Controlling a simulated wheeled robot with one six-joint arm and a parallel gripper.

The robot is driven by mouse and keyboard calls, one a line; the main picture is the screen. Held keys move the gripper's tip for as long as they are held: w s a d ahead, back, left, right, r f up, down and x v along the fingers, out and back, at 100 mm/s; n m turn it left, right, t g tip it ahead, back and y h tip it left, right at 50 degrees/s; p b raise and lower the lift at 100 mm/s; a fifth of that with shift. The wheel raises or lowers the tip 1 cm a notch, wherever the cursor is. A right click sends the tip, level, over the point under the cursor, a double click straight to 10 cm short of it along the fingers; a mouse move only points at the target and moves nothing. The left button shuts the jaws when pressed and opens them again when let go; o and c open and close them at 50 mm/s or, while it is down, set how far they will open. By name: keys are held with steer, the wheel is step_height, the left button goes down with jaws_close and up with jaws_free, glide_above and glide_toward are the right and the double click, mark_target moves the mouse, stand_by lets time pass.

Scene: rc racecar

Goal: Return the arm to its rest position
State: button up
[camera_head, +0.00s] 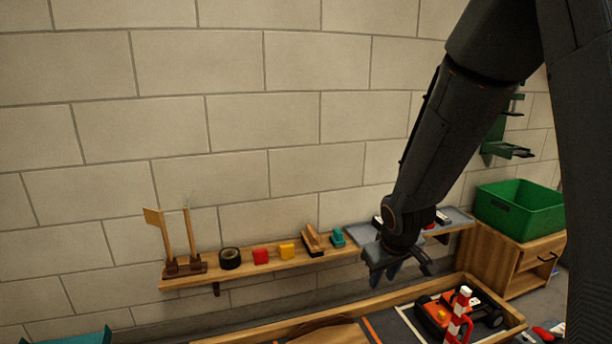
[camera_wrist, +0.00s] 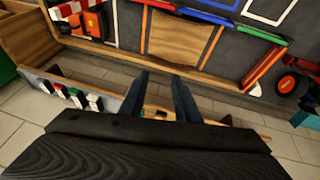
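My gripper (camera_head: 397,268) hangs at the end of my dark arm, in front of the wall shelf and above the back edge of the wooden-framed track table. In the wrist view its two blue-grey fingers (camera_wrist: 160,88) stand apart with nothing held between them. An orange and black RC racecar (camera_head: 450,312) stands on the track table, to the right of and below my gripper, apart from it. Part of the car also shows at the top left of the wrist view (camera_wrist: 92,22).
The wall shelf (camera_head: 285,263) holds a tape roll (camera_head: 230,258), red and yellow blocks and several tools. A grey tray (camera_head: 456,217) lies partly behind my gripper. A green bin (camera_head: 520,208) stands on a wooden cabinet at right. A red-white striped post (camera_head: 459,315) stands by the car.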

steer(key=s+a+r+g, duration=0.25)
steer(key=s+a, duration=0.25)
steer(key=s, duration=0.4)
steer(key=s+a+r+n+g, duration=0.1)
steer(key=s+a+r, duration=0.3)
steer(key=s, duration=0.5)
steer(key=s+a+r+g, duration=0.1)
steer(key=s+a+r, duration=0.1)
steer(key=s+a, duration=0.55)
steer(key=s+d+r+m+p, duration=0.2)
steer(key=d+r+m+p, duration=0.3)
steer(key=d+r+p, duration=1.2)
step_height(320, 180, up, 2)
steer(key=p, duration=0.7)
steer(key=shift+s, duration=0.3)
steer(key=shift+d, duration=0.1)
